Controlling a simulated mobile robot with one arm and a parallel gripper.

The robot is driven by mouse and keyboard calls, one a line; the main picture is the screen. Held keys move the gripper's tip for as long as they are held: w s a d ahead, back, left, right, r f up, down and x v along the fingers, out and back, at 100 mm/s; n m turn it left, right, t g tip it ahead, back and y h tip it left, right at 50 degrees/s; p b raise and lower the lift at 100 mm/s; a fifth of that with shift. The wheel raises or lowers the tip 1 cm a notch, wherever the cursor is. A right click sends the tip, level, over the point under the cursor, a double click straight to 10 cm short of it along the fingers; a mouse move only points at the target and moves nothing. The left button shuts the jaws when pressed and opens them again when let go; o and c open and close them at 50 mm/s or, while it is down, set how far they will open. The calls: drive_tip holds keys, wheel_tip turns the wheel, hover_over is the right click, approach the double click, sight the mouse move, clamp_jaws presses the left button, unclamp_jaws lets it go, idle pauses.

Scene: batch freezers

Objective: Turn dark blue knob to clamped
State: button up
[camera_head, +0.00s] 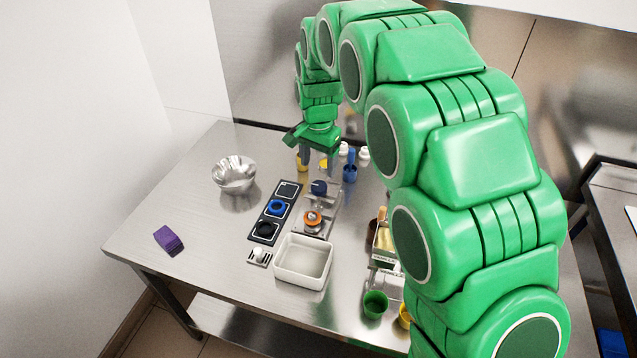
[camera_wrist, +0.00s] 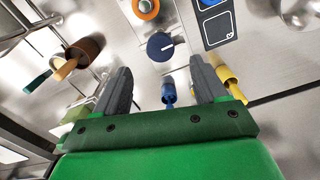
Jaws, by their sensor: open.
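The dark blue knob (camera_head: 319,187) sits on a metal plate at the back middle of the table. In the wrist view the knob (camera_wrist: 160,46) is round with a white pointer line and lies beyond the fingertips, midway between them. My gripper (camera_wrist: 162,78) is open and empty, with its two grey fingers apart. In the head view my gripper (camera_head: 318,153) hangs above the table behind the knob, apart from it. I cannot read any clamped marking by the knob.
An orange knob (camera_head: 312,222) stands in front of the dark blue knob. A black panel (camera_head: 284,191) with blue and black rings lies left. A blue cup (camera_head: 350,174) stands right, a white bin (camera_head: 303,261) in front, a steel bowl (camera_head: 234,175) left. The left table is mostly clear.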

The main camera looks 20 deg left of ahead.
sight(318, 186)
drive_tip(key=shift+f, duration=3.9)
drive_tip(key=c, duration=1.1)
drive_tip(key=shift+o, duration=0.2)
